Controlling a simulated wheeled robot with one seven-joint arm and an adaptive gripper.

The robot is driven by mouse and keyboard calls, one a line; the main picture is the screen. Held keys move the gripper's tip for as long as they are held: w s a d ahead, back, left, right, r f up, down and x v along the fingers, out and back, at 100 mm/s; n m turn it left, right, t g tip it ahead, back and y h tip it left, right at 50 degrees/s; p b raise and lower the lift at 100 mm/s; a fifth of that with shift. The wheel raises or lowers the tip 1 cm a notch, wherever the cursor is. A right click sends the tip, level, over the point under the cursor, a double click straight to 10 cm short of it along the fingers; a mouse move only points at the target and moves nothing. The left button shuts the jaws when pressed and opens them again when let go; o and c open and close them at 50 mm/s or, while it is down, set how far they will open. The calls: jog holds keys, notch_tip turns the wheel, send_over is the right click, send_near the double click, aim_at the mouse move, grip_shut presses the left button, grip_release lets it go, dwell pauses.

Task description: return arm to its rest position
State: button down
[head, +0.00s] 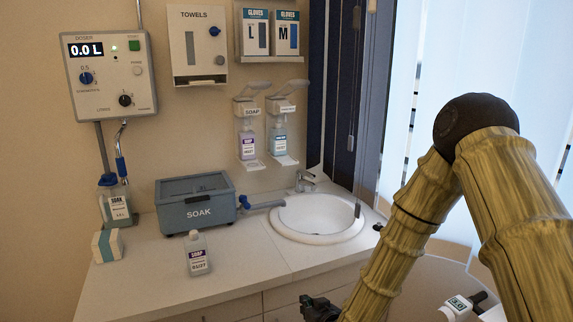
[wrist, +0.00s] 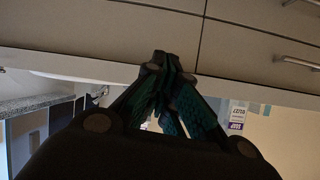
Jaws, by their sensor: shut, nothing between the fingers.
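My arm (head: 413,220), with a bamboo-like yellow surface and a dark joint, rises on the right of the head view and bends down to the front of the counter. My gripper (head: 318,307) shows small and dark at the bottom of the head view, in front of the cabinet fronts. In the wrist view its fingers (wrist: 165,68) come together at the tips, with nothing held. The wrist picture is upside down, with cabinet fronts and handles at the top.
The counter (head: 150,285) holds a SOAK box (head: 197,213), a soap bottle (head: 197,253), a small white-and-teal block (head: 107,245) and a round sink (head: 318,218). Soap dispensers (head: 248,138) hang on the wall. A white device (head: 458,308) stands at the lower right, near my arm.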

jog(key=s+d+f+m+g+h, duration=0.1)
jog(key=s+d+f+g, duration=0.3)
jog(key=s+f, duration=0.6)
jog(key=s+d+f+m+g+h, duration=0.15)
jog(key=s+d+f, duration=0.35)
jog(key=s+f, duration=0.55)
jog(key=s+d+f+g+h, duration=0.1)
jog(key=s+d+f+g, duration=0.1)
jog(key=s, duration=0.9)
jog(key=s+d+f+g+h, duration=0.1)
jog(key=s+d+g, duration=0.3)
jog(key=s, duration=0.7)
jog(key=shift+d+f+m, duration=0.35)
jog(key=shift+d+m, duration=0.1)
jog(key=shift+d, duration=0.5)
jog(key=shift+s, duration=0.1)
